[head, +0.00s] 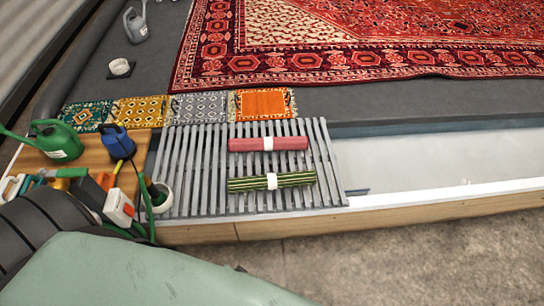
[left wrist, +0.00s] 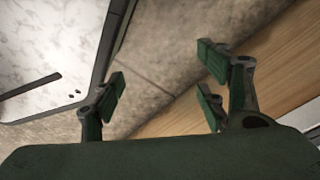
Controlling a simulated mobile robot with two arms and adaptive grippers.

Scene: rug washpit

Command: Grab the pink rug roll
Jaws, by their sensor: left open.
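The pink rug roll (head: 290,143) lies on the grey slatted rack (head: 205,170) in the head view, with a white band around its middle. A green striped roll (head: 240,184) with a white band lies parallel in front of it, with a gap between them. My left gripper (left wrist: 165,88) shows in the left wrist view, open with nothing between its fingers. The pink roll is not in that view. My left gripper is not visible in the head view. My right gripper is in neither view.
A wooden board (head: 95,154) left of the rack holds a green watering can (head: 57,142), a blue can (head: 118,142) and several tools. A white pot (head: 160,197) stands at the rack's left edge. The pale basin (head: 420,160) right of the rack looks mostly clear. Rugs lie behind.

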